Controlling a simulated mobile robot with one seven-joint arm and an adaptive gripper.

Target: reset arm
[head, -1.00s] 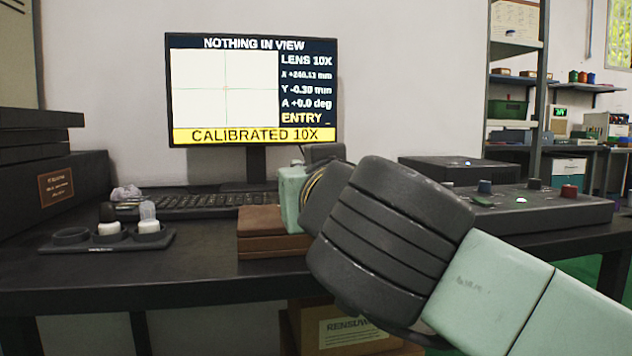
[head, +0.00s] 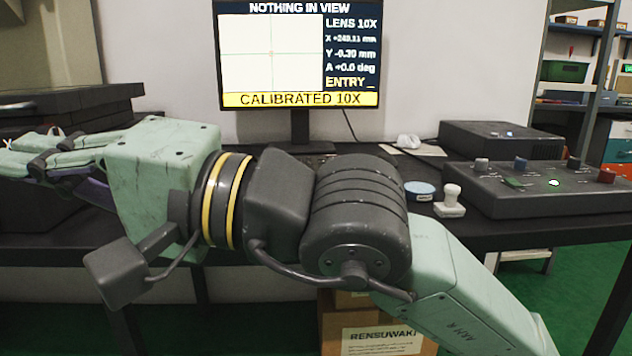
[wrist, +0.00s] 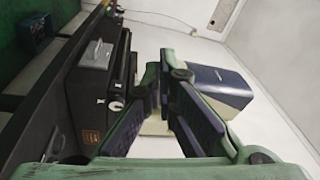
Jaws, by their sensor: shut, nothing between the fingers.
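My arm reaches across the front of the table in the head view. My gripper (head: 22,152) is at the left edge of that view, pointing left in front of the dark stack. In the wrist view my gripper (wrist: 166,72) has its two green and dark fingers drawn together at the tips, with nothing held between them. Past the fingers are a dark blue box-like object (wrist: 220,84) and a pale wall. In the head view my arm hides much of the table's left and middle.
The monitor (head: 300,100) stands at the back. A control box (head: 550,192) with knobs, a white stamp-like piece (head: 450,200) and a round blue-topped tin (head: 420,189) sit at right. A black case (head: 500,142) is behind them. A dark stack (head: 70,103) stands at left.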

